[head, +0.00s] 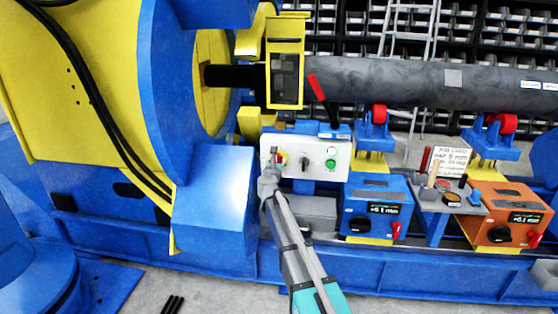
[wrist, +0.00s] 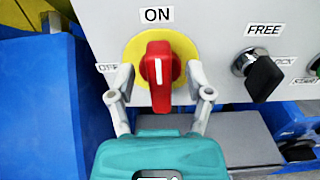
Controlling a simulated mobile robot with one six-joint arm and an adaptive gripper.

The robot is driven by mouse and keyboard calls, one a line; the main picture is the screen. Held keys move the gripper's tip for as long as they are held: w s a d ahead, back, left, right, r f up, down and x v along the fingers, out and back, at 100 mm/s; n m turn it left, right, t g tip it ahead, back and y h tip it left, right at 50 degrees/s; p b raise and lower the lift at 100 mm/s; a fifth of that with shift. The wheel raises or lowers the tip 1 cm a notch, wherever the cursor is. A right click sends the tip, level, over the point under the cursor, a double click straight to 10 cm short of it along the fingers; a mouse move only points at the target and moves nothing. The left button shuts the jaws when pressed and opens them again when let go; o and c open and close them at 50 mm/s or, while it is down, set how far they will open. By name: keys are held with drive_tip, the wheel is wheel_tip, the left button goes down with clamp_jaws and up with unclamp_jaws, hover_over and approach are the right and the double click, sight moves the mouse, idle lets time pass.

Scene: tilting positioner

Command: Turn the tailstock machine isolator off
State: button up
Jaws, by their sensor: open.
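The isolator is a red rotary handle (wrist: 159,78) on a yellow round plate (wrist: 134,48) on a light grey panel. Its white line stands upright, toward the ON label (wrist: 157,15). A partly hidden label (wrist: 107,67) at left seems to read OFF. My gripper (wrist: 160,84) is open, one finger on each side of the handle; I cannot tell whether either touches it. In the head view my gripper (head: 269,180) is at the left part of the panel (head: 306,153), covering part of the isolator (head: 281,158).
A black key-like switch (wrist: 262,75) marked FREE sits to the right on the panel; a green button (head: 330,164) is beyond it. A blue block (head: 213,200) stands close at left. A blue box (head: 375,206) and an orange box (head: 507,214) stand at right.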

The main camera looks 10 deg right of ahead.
drive_tip(key=shift+w+d, duration=0.25)
drive_tip(key=shift+w, duration=0.4)
